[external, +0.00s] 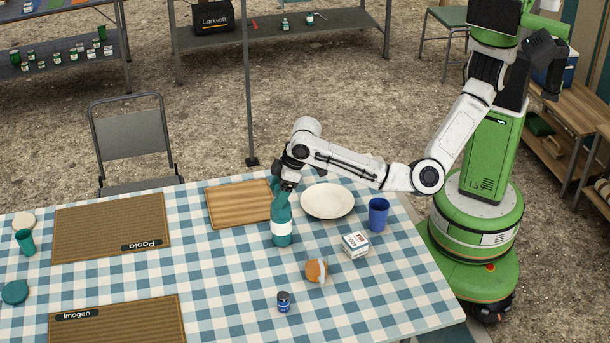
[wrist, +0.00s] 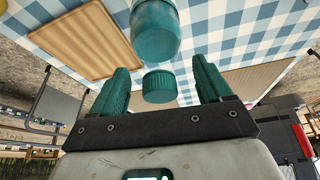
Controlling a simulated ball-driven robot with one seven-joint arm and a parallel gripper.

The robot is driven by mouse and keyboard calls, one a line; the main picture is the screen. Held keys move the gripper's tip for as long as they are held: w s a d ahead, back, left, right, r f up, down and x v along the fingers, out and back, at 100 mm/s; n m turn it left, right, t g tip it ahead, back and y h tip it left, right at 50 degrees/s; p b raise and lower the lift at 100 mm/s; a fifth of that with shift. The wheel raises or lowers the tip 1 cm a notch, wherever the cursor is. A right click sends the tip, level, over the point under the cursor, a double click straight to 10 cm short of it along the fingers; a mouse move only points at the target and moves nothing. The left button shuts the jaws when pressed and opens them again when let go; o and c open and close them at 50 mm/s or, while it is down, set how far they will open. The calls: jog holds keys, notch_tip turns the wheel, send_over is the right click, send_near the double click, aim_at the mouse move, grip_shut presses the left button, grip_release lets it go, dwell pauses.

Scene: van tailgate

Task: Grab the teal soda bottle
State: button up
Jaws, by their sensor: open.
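The teal soda bottle (external: 281,224) with a white label band stands upright on the checked tablecloth. In the wrist view its teal cap (wrist: 158,86) lies between my two teal fingers, with the bottle's body (wrist: 155,35) beyond; the neck between them is hard to make out. My gripper (external: 286,187) is at the top of the bottle, coming from above. In the wrist view my gripper (wrist: 160,85) is open, with a gap on each side of the cap.
A wooden board (external: 238,205) lies left of the bottle and a white plate (external: 327,202) right of it. A blue cup (external: 378,213), a small white box (external: 355,244), an orange-and-white item (external: 316,270) and a small dark-blue jar (external: 283,301) stand nearby.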

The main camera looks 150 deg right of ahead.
jog(key=shift+w+f, duration=0.1)
jog(key=shift+f, duration=0.15)
jog(key=shift+c, duration=0.3)
grip_shut()
jog(key=shift+r, duration=0.1)
dwell(0.4)
